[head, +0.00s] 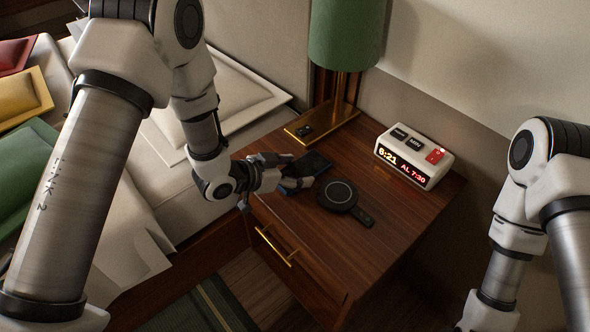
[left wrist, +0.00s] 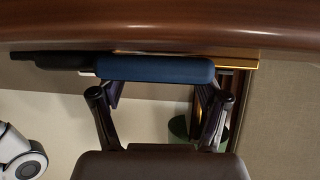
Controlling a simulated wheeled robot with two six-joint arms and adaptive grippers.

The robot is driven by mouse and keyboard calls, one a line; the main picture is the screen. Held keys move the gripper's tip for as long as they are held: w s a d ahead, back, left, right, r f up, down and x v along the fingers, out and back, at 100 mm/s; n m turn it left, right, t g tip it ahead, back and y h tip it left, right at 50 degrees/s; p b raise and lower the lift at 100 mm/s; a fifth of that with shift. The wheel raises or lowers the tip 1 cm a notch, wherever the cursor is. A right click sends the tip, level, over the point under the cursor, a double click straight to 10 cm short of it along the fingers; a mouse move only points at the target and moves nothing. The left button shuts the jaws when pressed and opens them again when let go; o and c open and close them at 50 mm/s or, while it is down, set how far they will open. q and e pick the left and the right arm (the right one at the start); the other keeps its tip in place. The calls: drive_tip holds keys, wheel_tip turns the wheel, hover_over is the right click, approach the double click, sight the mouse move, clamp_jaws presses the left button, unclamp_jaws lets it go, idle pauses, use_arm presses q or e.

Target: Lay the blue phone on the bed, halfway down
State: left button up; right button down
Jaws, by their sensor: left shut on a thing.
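The blue phone (left wrist: 155,70) shows its blue edge in the left wrist view, between the fingers of my left gripper (left wrist: 160,95). In the head view the phone (head: 314,163) has a dark face and is at the bed-side edge of the wooden nightstand (head: 400,225). My left gripper (head: 298,172) is shut on it there. Whether the phone touches the nightstand top I cannot tell. The bed (head: 195,208) with pale bedding is at the left, partly hidden by my left arm. My right arm shows at the right; its gripper is out of view.
A round black charger (head: 338,194) with a handle lies just right of the phone. A lit alarm clock (head: 414,156) and a green lamp (head: 343,40) on a brass base (head: 310,128) stand behind. Pillows (head: 20,95) lie at the bed's far left.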

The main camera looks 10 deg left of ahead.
use_arm(q)
drive_tip(key=o, duration=1.3)
drive_tip(key=shift+f, duration=0.2)
drive_tip(key=shift+r, duration=0.1)
drive_tip(key=shift+r, duration=0.2)
drive_tip(key=p+v, duration=0.2)
drive_tip(key=v, duration=0.9)
drive_tip(key=s+a+f+n+g+y, duration=0.2)
drive_tip(key=s+f+n+g, duration=0.1)
drive_tip(key=s+f, duration=0.4)
drive_tip(key=s+a+f+n+g+y, duration=0.2)
drive_tip(key=s+f+n+g+y, duration=0.1)
drive_tip(key=s+f, duration=0.5)
drive_tip(key=s+a+f+n+g+y, duration=0.3)
drive_tip(key=s+f, duration=0.4)
drive_tip(key=s, duration=0.1)
drive_tip(key=shift+s+f, duration=0.15)
drive_tip(key=shift+f, duration=0.25)
